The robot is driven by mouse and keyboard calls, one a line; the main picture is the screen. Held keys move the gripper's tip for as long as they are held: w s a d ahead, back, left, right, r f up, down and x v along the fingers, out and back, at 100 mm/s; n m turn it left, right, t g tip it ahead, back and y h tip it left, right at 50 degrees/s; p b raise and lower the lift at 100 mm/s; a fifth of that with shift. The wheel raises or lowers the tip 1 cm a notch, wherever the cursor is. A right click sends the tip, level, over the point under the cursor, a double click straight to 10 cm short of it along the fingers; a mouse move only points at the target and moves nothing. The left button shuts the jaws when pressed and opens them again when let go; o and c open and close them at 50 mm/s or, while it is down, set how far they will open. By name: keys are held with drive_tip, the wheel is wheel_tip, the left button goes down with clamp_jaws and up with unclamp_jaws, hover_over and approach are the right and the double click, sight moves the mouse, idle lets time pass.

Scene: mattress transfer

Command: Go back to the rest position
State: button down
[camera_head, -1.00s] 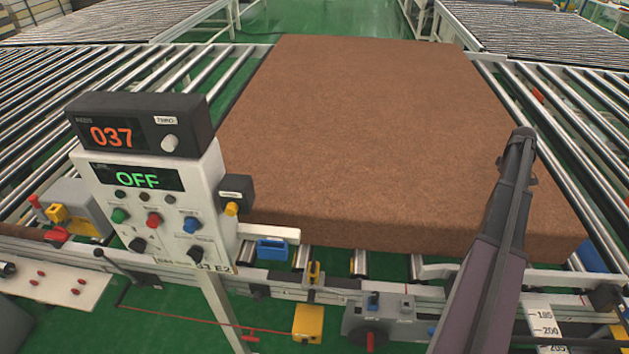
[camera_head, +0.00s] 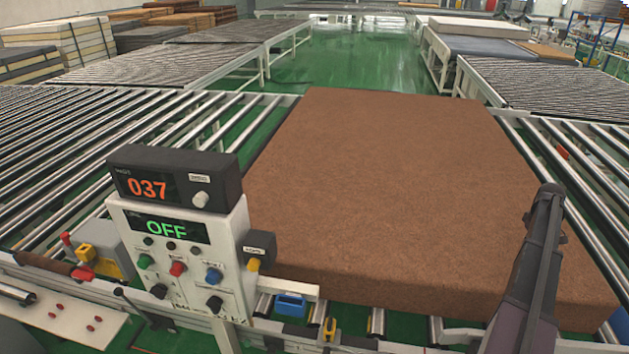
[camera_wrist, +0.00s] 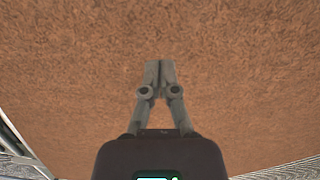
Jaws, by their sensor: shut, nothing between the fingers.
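My gripper (camera_wrist: 159,72) shows in the wrist view with its two grey fingers together and nothing between them. The brown surface of the mattress (camera_wrist: 70,60) fills the background behind the fingers. In the head view my dark arm rises at the lower right, in front of the right part of the mattress; the fingers cannot be made out there. The brown mattress (camera_head: 400,180) lies flat on the roller conveyor. I cannot tell how far the fingers are from it.
A control box (camera_head: 185,255) on a post stands left of the mattress, its displays reading 037 and OFF. Roller conveyors (camera_head: 90,130) run to the left and right (camera_head: 590,160). Stacked mattresses (camera_head: 60,45) stand at the far left. Green floor (camera_head: 360,55) is open beyond the mattress.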

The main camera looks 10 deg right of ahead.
drive_tip(key=w+a, duration=0.1)
drive_tip(key=a, duration=0.3)
drive_tip(key=w+a, duration=0.1)
drive_tip(key=a, duration=0.9)
drive_tip(key=shift+w+a, duration=0.2)
drive_tip(key=shift+w, duration=0.2)
drive_tip(key=shift+m, duration=0.5)
drive_tip(key=a, duration=1.7)
drive_tip(key=shift+s+f, duration=0.15)
drive_tip(key=s+a, duration=0.4)
drive_tip(key=a, duration=0.5)
drive_tip(key=s+a+m, duration=0.1)
drive_tip(key=s+a, duration=0.3)
drive_tip(key=a, duration=0.5)
drive_tip(key=s+a, duration=0.4)
drive_tip(key=a, duration=0.6)
drive_tip(key=shift+s+f, duration=0.15)
